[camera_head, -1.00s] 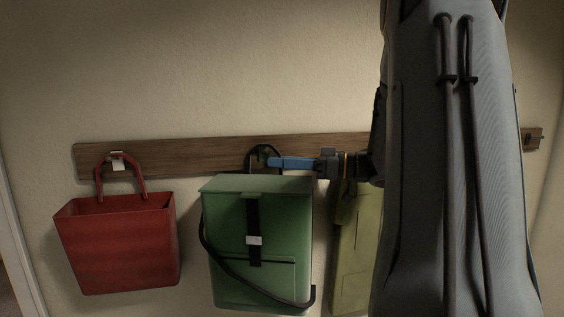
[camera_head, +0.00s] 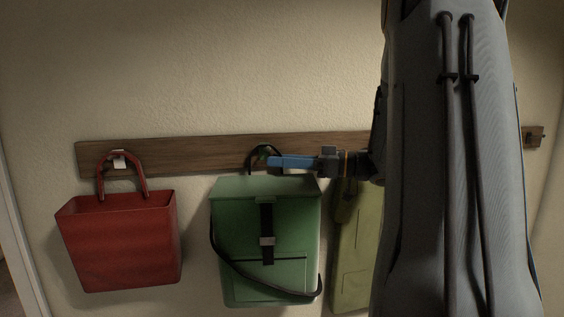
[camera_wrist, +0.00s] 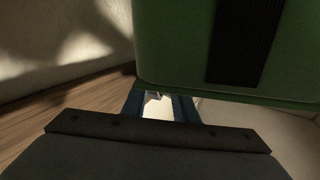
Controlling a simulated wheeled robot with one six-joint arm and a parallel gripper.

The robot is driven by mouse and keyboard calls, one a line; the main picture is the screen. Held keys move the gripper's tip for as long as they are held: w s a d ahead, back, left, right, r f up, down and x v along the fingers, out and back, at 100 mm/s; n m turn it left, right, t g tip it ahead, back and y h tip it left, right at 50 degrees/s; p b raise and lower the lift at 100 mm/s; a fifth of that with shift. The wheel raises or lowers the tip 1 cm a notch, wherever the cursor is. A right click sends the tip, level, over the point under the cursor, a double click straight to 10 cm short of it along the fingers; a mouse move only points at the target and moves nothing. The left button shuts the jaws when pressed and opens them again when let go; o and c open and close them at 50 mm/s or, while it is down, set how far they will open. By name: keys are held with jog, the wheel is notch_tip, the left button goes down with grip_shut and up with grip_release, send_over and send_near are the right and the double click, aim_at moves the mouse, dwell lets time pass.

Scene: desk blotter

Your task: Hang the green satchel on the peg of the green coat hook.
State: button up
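The green satchel (camera_head: 237,240) hangs in front of the wall, roughly upright, with a dark strap and pale buckle. Its dark handle loop (camera_head: 251,153) rises in front of the wooden rail. A small bit of the green coat hook (camera_head: 263,157) shows inside the loop; the peg is mostly hidden, so I cannot tell for sure that the handle rests on it. My gripper (camera_head: 270,162) reaches in from the right, its blue finger crossing the loop's right side. In the wrist view its fingers (camera_wrist: 158,106) stand apart, tips hidden by the satchel.
The wooden rail (camera_head: 200,154) runs along the wall. A red bag (camera_head: 118,240) hangs from a white hook (camera_head: 120,160) at left. An olive bag (camera_head: 352,250) hangs close on the right, partly behind my arm. The wall above the rail is clear.

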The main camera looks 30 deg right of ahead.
aim_at(312, 176)
jog(key=shift+f, duration=0.15)
jog(key=shift+s+d, duration=0.1)
jog(key=shift+d, duration=0.15)
jog(key=b+v, duration=0.3)
jog(key=v, duration=0.3)
jog(key=shift+s+d, duration=0.4)
jog(key=shift+s, duration=0.1)
jog(key=shift+s, duration=0.1)
